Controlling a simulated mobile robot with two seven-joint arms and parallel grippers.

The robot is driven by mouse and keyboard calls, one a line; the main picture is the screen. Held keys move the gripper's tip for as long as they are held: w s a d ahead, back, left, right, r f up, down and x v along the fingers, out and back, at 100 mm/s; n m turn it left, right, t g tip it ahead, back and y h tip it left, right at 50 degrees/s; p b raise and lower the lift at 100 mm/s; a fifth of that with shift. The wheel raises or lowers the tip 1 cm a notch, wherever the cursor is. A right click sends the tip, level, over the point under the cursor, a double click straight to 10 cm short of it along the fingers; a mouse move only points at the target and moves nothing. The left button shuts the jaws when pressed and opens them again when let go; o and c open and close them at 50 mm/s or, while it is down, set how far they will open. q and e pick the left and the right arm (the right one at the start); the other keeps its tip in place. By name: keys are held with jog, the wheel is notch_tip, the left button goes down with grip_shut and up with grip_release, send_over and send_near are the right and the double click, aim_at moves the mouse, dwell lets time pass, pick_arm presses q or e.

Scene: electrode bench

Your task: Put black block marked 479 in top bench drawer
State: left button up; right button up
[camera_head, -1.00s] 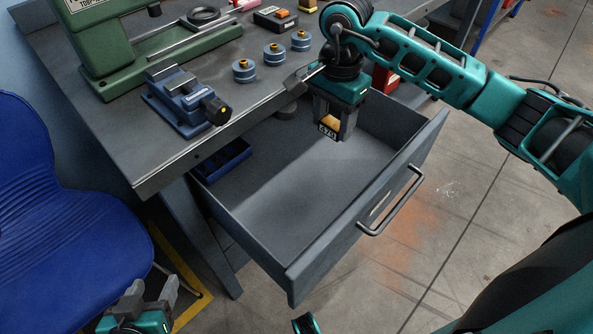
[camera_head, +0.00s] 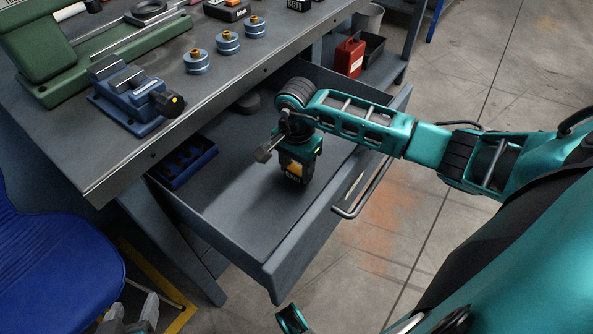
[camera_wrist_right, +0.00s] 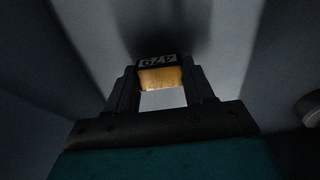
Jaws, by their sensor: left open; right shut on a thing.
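The block marked 479 (camera_head: 293,179) is dark at its labelled end and orange-brown next to it. My right gripper (camera_head: 294,172) is shut on it and holds it inside the open top bench drawer (camera_head: 235,212), low over the drawer floor. I cannot tell whether the block touches the floor. In the right wrist view the block (camera_wrist_right: 158,61) sits between the fingertips of the right gripper (camera_wrist_right: 160,78), its 479 label showing upside down. My left gripper (camera_head: 130,318) is open and empty at the bottom left, partly cut off by the frame edge.
A blue tray (camera_head: 187,163) lies in the drawer's left rear part, and a dark round object (camera_head: 248,103) is at its back. The drawer floor around the block is clear. A blue vise (camera_head: 132,98) and several blue round weights (camera_head: 228,42) stand on the bench. A blue chair (camera_head: 45,260) is at left.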

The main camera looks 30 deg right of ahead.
aim_at(296, 169)
jog(key=shift+f, duration=0.65)
jog(key=shift+f, duration=0.15)
jog(key=o, duration=1.3)
jog(key=shift+c, duration=0.2)
jog(key=shift+r, duration=0.4)
notch_tip(296, 169, up, 12)
jog(key=p, duration=0.2)
jog(key=shift+f, duration=0.2)
